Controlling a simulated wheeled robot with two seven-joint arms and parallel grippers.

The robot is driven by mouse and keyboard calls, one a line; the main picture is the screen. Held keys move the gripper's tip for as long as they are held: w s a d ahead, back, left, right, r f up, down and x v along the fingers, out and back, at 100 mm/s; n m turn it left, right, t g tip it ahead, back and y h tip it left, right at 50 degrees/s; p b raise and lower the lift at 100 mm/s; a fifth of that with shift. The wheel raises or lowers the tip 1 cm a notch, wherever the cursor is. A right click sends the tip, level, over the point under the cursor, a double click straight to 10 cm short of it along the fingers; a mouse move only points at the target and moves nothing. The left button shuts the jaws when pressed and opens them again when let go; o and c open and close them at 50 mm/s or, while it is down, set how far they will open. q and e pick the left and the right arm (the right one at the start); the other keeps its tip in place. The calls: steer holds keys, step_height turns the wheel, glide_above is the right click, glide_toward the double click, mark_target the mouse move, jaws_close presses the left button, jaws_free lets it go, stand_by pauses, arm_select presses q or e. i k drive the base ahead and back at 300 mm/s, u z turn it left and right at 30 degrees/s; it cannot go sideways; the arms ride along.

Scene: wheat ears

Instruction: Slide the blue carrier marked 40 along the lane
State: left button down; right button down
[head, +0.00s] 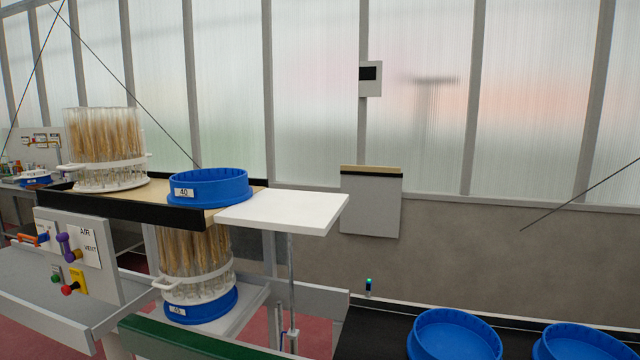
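The blue round carrier (222,190) has a white label reading 40 on its front left. It looks empty and sits upright at the right end of a tan lane (160,193) with black side walls. A white plate (290,211) adjoins the lane's right end, and the carrier stands close to its left edge. From this view I cannot tell whether the carrier overlaps the plate. Neither of my grippers shows in the head view.
A rack of glass tubes with wheat ears (105,150) stands on the lane left of the carrier. Below, another rack sits in a labelled blue carrier (202,306). A panel (78,250) bears coloured valves. Two blue carriers (455,336) (585,345) stand on a dark surface at lower right.

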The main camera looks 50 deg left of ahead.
mark_target(213, 187)
steer(key=z, duration=0.1)
steer(key=i, duration=1.25)
steer(key=u, duration=1.85)
